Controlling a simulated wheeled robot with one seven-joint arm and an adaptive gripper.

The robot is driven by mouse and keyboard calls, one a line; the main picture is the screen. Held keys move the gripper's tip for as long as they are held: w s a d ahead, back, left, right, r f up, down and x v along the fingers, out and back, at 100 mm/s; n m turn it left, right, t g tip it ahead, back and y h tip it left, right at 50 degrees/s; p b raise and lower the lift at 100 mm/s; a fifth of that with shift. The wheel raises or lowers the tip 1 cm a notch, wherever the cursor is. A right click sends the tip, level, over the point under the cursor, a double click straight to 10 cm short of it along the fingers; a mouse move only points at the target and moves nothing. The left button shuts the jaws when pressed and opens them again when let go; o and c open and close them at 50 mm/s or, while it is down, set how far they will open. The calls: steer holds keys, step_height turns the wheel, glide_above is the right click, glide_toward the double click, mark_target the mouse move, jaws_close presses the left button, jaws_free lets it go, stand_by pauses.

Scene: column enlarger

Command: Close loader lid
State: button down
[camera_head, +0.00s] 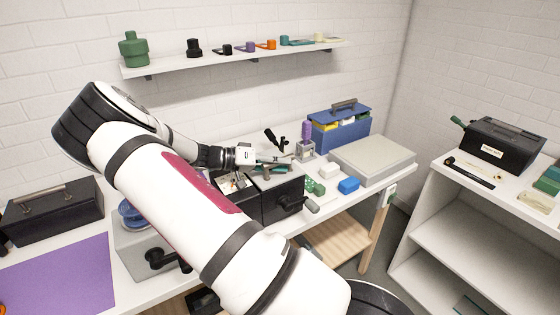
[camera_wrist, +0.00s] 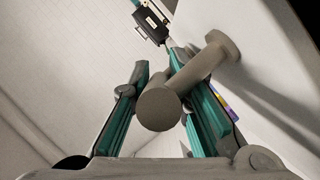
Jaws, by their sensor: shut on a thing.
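In the head view my gripper (camera_head: 276,163) is at the black box on the middle of the bench, which looks like the loader (camera_head: 278,199). In the wrist view the teal fingers of my gripper (camera_wrist: 168,98) are shut on a grey bar-shaped handle (camera_wrist: 199,68) with round ends. The handle appears to belong to the lid.
A blue case (camera_head: 340,132) and a grey flat box (camera_head: 372,160) stand right of the loader. A shelf (camera_head: 235,59) hangs above. A purple mat (camera_head: 62,274) lies at left.

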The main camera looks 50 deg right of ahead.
steer(key=shift+w, duration=0.25)
steer(key=c, duration=1.7)
jaws_free()
steer(key=shift+f, duration=0.1)
steer(key=v, duration=1.2)
steer(key=shift+s, duration=0.1)
